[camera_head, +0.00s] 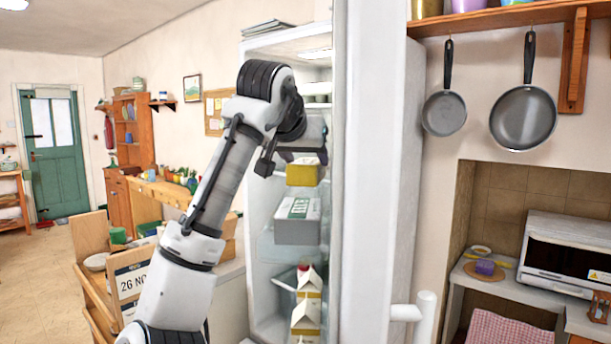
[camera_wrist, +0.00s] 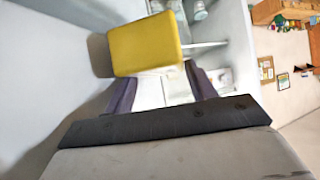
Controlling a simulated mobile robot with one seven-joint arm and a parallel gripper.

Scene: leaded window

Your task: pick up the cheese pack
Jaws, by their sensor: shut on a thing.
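The cheese pack (camera_head: 302,174) is a yellow block inside the open fridge, above a grey-white carton. My gripper (camera_head: 305,157) reaches into the fridge from the left and is shut on the pack. In the wrist view the yellow pack (camera_wrist: 144,45) sits at the tips of the two dark fingers of my gripper (camera_wrist: 158,75). I cannot tell whether the pack touches a shelf.
The fridge door (camera_head: 375,180) stands open close on the right. Below the pack are the grey-white carton (camera_head: 297,228) and milk cartons (camera_head: 306,312). A wooden crate (camera_head: 95,255) with a labelled board stands left of my arm.

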